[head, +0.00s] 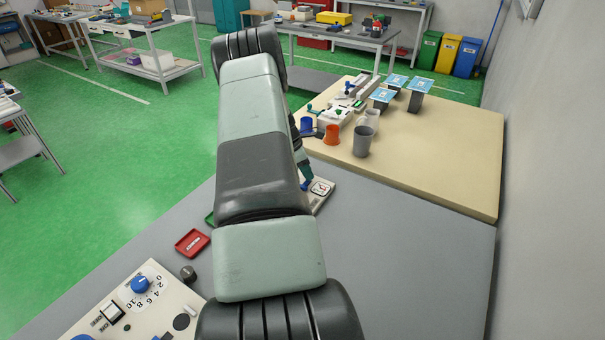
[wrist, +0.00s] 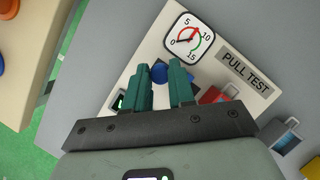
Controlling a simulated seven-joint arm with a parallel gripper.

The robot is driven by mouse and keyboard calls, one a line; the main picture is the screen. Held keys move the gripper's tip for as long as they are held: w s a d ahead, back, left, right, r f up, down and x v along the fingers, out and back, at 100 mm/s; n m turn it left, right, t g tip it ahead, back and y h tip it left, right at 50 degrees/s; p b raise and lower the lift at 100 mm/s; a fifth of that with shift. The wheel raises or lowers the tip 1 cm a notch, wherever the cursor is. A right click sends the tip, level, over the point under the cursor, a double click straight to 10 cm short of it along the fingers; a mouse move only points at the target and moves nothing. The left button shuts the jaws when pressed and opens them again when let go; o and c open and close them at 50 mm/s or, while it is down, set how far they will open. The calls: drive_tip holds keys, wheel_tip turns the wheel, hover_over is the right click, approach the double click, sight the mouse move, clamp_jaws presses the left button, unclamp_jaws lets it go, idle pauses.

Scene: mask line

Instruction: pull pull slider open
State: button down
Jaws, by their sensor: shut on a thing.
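A cream pull-test panel (wrist: 150,42) fills the middle of the wrist view, with a dial gauge (wrist: 188,40) and a grey "PULL TEST" label (wrist: 246,70). The gauge has a red needle and a scale marked 0, 5, 10 and 15. My gripper (wrist: 163,72) has teal fingers and is shut on a blue knob (wrist: 159,73), which seems to be the slider's handle. The fingers hide most of the slider and its track. In the head view my arm covers much of the panel; my gripper (head: 306,176) and the gauge (head: 321,187) show at its right side.
A red part (wrist: 217,95) lies right of my fingers. A red tray (head: 192,242) and a panel with a blue dial (head: 141,284) are on the grey bench (head: 420,255). A tan table (head: 450,150) beyond holds cups, including an orange one (head: 332,135). The bench's right side is clear.

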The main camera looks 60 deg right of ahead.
drive_tip(key=shift+d, duration=0.35)
drive_tip(key=c, duration=1)
unclamp_jaws()
drive_tip(key=shift+a, duration=0.1)
drive_tip(key=shift+r, duration=0.1)
drive_tip(key=v, duration=1)
drive_tip(key=shift+w+a+r, duration=0.1)
drive_tip(key=shift+a+r, duration=0.1)
drive_tip(key=shift+r, duration=0.05)
